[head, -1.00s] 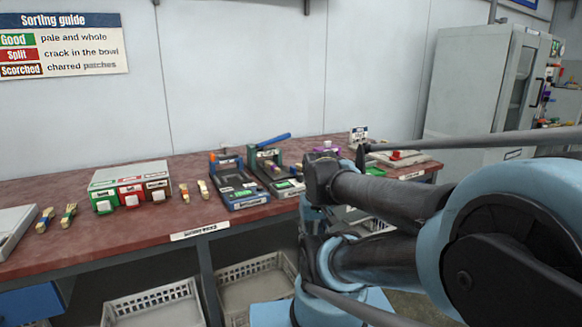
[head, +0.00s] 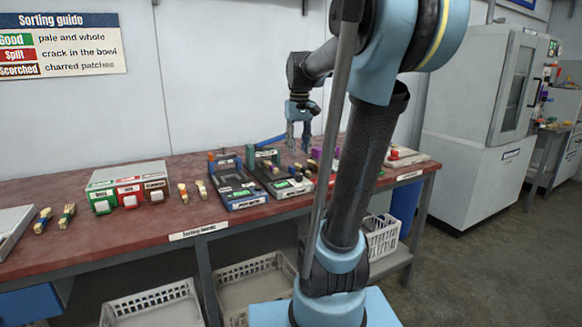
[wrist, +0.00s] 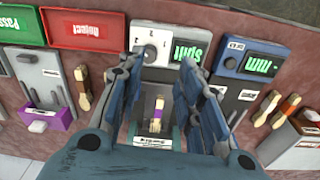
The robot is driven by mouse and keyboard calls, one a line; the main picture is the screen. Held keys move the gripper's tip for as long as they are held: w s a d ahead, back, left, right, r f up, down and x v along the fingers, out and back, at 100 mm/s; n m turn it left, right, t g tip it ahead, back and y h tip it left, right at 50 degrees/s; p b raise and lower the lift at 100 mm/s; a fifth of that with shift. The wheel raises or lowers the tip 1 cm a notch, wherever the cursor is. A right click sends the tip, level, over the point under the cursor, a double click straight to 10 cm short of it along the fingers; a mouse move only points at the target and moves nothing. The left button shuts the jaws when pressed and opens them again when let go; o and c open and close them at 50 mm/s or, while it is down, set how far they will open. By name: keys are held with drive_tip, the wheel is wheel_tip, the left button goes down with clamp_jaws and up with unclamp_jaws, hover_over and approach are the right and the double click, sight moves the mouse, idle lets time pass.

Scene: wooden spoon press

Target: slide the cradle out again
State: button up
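The green press (head: 262,158) stands on the bench with a blue lever (head: 270,141) at its back. In the wrist view its white front panel (wrist: 150,50) carries a dial and a lit green display reading "Split". A spoon with a purple band (wrist: 158,112) lies in the grey cradle area behind that panel, partly framed by my fingers. How far in the cradle sits I cannot tell. My gripper (head: 299,138) hangs above the press, pointing down. In the wrist view its two fingers (wrist: 160,88) are apart, either side of the spoon, with nothing between them clearly touched.
A blue press (head: 238,190) stands close beside, left in the head view. Loose spoons (head: 202,189) and a sorting box with three buttons (head: 130,180) lie further left. In the wrist view, a red reject tray (wrist: 85,30) and another spoon (wrist: 82,90) flank the press.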

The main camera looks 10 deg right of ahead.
wheel_tip(320, 180, up, 6)
drive_tip(key=f+n, duration=0.1)
hover_over(292, 167)
drive_tip(key=shift+g, duration=0.4)
drive_tip(key=f, duration=1.7)
drive_tip(key=shift+w, duration=0.3)
drive_tip(key=shift+r, duration=0.1)
clamp_jaws()
